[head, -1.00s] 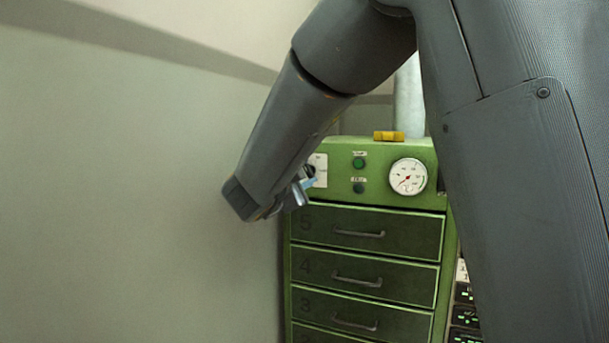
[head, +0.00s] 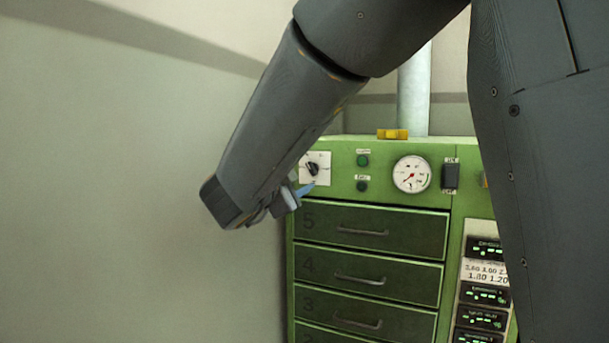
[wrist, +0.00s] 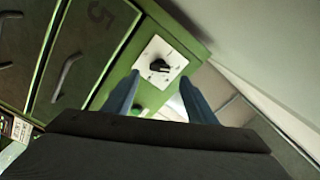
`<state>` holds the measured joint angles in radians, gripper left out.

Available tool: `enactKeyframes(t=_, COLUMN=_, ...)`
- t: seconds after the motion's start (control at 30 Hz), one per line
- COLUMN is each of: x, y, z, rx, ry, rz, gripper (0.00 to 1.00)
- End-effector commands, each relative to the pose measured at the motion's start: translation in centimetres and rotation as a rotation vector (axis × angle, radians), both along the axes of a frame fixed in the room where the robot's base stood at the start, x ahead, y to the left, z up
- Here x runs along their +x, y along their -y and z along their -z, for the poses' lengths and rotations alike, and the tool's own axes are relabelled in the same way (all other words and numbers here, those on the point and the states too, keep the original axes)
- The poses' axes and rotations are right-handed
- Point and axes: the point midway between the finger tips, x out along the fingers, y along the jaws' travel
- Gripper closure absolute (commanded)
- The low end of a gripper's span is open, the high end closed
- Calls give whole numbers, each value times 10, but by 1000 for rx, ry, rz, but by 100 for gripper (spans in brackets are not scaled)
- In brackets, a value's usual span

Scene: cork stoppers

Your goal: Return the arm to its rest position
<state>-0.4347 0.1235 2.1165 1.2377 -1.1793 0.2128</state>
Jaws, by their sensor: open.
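My gripper (head: 302,190) is at the end of my raised arm, in front of the upper left of a green cabinet in the head view. Its two blue fingers show apart and empty in the wrist view (wrist: 160,100). Between and beyond them is a black rotary knob (wrist: 159,66) on a white square plate (wrist: 149,50). In the head view the knob (head: 313,169) and its plate (head: 323,161) show just above the fingers. The fingers look apart from the knob, though the gap is hard to judge.
The green cabinet (head: 294,260) has several numbered drawers with bar handles, a round white gauge (head: 411,174), a green button (head: 362,160) and a black switch (head: 451,176). Panels with green displays (head: 486,294) are at right. A plain wall (head: 110,200) stands at left.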

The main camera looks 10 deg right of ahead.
Motion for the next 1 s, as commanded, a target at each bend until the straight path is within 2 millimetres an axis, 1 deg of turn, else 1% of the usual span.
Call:
enactKeyframes(t=0.1, x=-10, y=-8, z=0, rx=-1, ry=1, rz=-2, gripper=48)
enactKeyframes(t=0.27, x=-16, y=-11, z=0, rx=0, ry=0, rz=0, gripper=48)
enactKeyframes(t=0.53, x=-15, y=-11, z=0, rx=-1, ry=-2, rz=-3, gripper=48)
enactKeyframes(t=0.67, x=-7, y=-14, z=11, rx=-22, ry=-43, rz=-69, gripper=48)
enactKeyframes(t=0.77, x=5, y=-22, z=33, rx=-64, ry=-127, rz=-193, gripper=48)
enactKeyframes(t=0.87, x=12, y=-33, z=69, rx=-120, ry=-260, rz=-358, gripper=48)
enactKeyframes(t=0.93, x=8, y=-40, z=99, rx=-163, ry=-365, rz=-471, gripper=48)
enactKeyframes(t=0.97, x=5, y=-43, z=112, rx=-179, ry=-413, rz=-518, gripper=48)
enactKeyframes(t=1.0, x=-2, y=-46, z=131, rx=-200, ry=-479, rz=-578, gripper=48)
